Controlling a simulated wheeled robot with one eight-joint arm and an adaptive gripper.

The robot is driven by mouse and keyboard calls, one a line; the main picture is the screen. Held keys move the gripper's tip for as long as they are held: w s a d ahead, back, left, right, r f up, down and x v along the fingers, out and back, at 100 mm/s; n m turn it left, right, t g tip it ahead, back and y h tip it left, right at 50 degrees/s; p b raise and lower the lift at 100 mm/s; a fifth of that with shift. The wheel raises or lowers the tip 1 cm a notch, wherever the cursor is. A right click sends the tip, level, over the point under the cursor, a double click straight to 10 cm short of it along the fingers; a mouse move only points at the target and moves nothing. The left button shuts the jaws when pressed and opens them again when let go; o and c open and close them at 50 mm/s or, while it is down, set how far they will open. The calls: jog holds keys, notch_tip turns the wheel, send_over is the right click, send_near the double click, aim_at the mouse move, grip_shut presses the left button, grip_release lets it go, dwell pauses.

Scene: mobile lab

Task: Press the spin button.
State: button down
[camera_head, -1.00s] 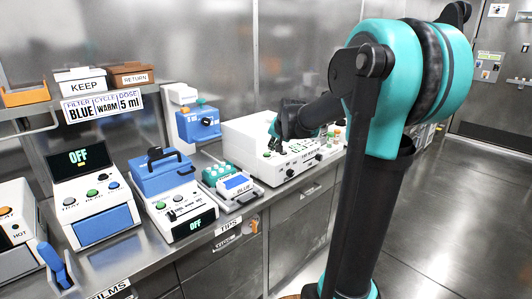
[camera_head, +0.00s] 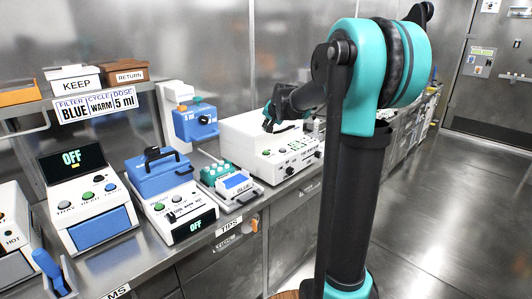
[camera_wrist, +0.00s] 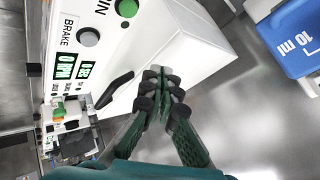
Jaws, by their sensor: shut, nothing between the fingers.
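The spin button is a green round button (camera_wrist: 127,8) on a white machine (camera_wrist: 178,38), its label cut by the wrist view's top edge to "IN". A grey button (camera_wrist: 88,37) marked BRAKE is beside it, above small displays, one reading 0 RPM. In the head view the machine (camera_head: 240,133) stands on the counter, with a small green button (camera_head: 266,153) on its front. My gripper (camera_wrist: 163,75) is shut and empty. Its fingertips appear beyond the machine's lower edge in the wrist view, apart from the button. In the head view my gripper (camera_head: 268,125) is over the machine's top.
Left along the counter are a button pad (camera_head: 232,183), a blue-lidded device (camera_head: 160,178) and a device reading OFF (camera_head: 85,195). Open floor (camera_head: 440,210) lies right.

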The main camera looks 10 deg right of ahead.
aim_at(267, 152)
jog(key=shift+f, duration=3.9)
jog(key=shift+f, duration=0.1)
jog(key=shift+f, duration=0.3)
